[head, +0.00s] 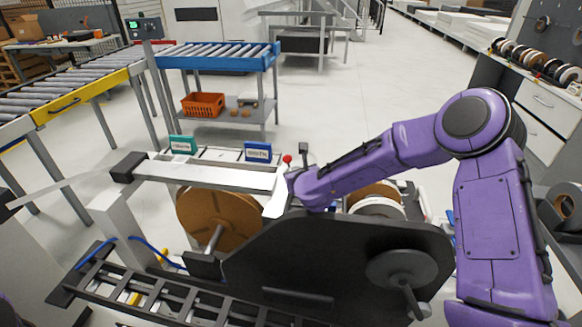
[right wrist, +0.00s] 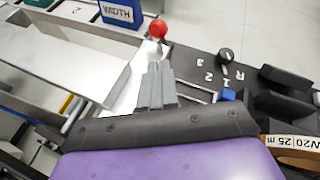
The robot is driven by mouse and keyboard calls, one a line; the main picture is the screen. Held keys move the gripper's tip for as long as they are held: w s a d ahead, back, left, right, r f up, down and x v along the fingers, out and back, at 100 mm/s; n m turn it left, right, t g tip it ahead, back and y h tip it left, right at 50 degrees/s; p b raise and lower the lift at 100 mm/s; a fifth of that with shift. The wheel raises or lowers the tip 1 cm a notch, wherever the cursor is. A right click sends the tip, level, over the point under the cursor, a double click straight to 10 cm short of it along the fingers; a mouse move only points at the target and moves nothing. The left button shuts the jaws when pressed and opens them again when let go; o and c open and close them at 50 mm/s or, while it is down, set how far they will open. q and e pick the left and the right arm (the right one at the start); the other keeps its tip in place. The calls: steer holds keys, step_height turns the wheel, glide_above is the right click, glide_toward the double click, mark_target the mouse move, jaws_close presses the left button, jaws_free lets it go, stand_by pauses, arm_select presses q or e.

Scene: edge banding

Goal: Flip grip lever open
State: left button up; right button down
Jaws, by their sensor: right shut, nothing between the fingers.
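A lever with a red ball knob (head: 287,159) stands on the edge banding machine, beside the white feed plate (head: 215,174). In the right wrist view the red knob (right wrist: 158,28) is just beyond the fingertips, with a visible gap. My right gripper (right wrist: 155,70) is shut and empty, its grey fingers together and pointing toward the knob. In the head view my purple right wrist hides most of the gripper and the lever's lower part. My left gripper is not in view.
A black dial (right wrist: 226,55) with printed numbers and a blue block (right wrist: 228,95) are right of the fingers. A blue WIDTH sign (head: 257,151) and a green sign (head: 183,145) stand behind the plate. A brown reel (head: 212,215) hangs below it.

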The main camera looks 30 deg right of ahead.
steer(key=p+x, duration=0.2)
steer(key=x, duration=0.6)
steer(key=shift+w+f, duration=0.2)
steer(key=shift+w, duration=0.2)
